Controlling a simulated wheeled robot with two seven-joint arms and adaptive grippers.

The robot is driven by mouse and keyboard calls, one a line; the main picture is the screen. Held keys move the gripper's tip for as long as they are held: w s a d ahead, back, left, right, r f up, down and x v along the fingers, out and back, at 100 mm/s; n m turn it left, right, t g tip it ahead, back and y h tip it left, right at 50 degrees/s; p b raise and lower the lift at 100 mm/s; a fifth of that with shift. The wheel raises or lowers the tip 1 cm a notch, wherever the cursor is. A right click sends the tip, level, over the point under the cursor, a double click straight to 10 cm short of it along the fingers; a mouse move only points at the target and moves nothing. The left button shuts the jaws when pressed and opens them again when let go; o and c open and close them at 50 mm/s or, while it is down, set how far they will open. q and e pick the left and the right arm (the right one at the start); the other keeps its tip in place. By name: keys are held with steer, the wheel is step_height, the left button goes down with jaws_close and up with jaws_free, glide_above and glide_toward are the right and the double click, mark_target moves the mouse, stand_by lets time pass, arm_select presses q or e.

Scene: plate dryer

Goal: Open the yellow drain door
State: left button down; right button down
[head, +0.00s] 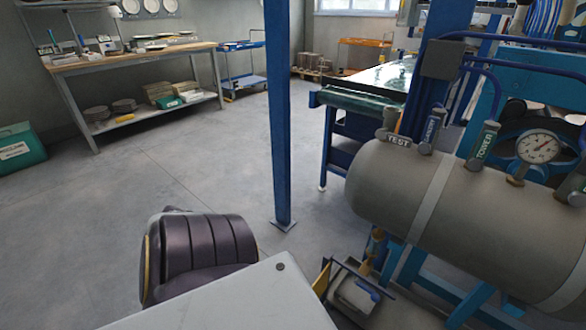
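A large grey tank (400,185) lies on its side at the right, on a blue frame. Below its left end, near the floor, is a small grey box-like unit (352,293). A narrow yellow panel (322,279) stands at this unit's left side and may be the yellow drain door. I cannot tell whether it is open or shut. A pale surface at the bottom edge cuts into the view beside it. Neither of my grippers is in view.
A blue post (279,120) stands on the floor left of the tank. A workbench (130,57) stands at the back left, with a green bin (20,152). The floor between is clear.

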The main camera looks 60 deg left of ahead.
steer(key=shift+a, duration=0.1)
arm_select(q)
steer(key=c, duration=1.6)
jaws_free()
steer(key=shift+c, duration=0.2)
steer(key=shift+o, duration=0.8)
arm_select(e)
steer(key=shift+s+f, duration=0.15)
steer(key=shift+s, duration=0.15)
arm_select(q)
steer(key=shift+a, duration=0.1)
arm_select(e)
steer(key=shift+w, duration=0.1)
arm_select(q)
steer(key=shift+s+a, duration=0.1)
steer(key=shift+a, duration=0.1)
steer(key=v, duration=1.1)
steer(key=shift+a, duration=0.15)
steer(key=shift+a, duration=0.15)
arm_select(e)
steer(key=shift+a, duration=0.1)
